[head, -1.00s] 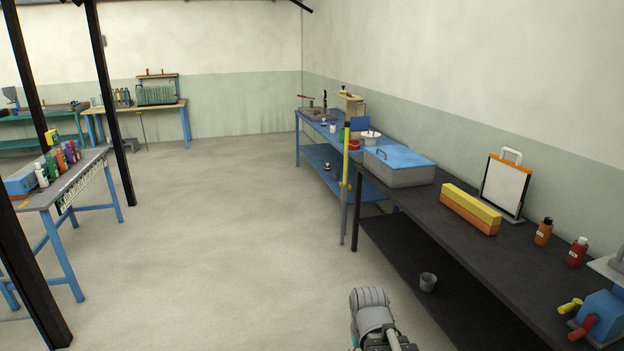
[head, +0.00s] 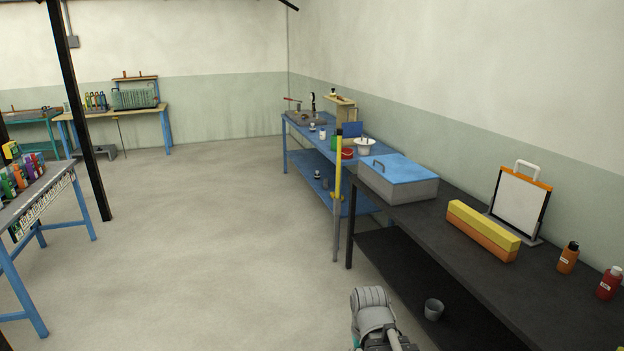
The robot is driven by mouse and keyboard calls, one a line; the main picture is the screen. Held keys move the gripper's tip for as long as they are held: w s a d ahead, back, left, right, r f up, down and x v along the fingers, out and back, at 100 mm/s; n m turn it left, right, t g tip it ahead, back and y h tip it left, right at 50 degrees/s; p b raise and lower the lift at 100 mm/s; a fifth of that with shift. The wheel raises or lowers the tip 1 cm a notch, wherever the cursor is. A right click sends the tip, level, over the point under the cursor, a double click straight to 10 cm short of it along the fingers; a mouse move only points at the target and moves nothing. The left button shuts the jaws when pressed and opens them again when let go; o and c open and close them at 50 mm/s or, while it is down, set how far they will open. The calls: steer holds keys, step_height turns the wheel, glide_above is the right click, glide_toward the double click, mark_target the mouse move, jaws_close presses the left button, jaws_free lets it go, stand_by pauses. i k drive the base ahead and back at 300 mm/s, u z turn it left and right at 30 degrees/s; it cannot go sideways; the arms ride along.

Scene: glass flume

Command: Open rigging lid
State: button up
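A grey box with a blue lid (head: 402,167) stands at the far end of the dark bench. It is likely the rigging box. My gripper's fingers are not in view.
The dark bench (head: 470,240) runs along the right wall and holds a yellow and orange block (head: 483,231), a framed white board (head: 517,203) and bottles (head: 568,258). A yellow-topped post (head: 338,185) stands near the box. The floor (head: 210,240) left of the bench is clear.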

mark_target(396, 169)
steer(key=z, duration=0.1)
steer(key=i, duration=3.3)
steer(key=z, duration=0.1)
